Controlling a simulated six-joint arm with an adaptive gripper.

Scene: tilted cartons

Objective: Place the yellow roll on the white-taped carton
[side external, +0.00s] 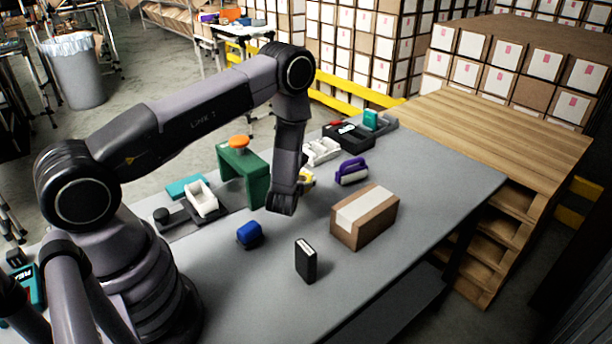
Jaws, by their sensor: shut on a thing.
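The yellow roll (307,180) shows only in part, just to the right of my wrist, which hides the rest. My gripper (302,178) is mostly hidden behind the wrist and is shut on the roll. The white-taped carton (372,227) is a brown box with a wide white strip over its top. It rests on the grey table, to the right of and nearer the camera than my gripper, with a gap between them. Its top is bare. I cannot tell the roll's exact height above the table.
A green stand (244,175) with an orange item (239,142) is left of my wrist. The table's (440,200) right side is clear.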

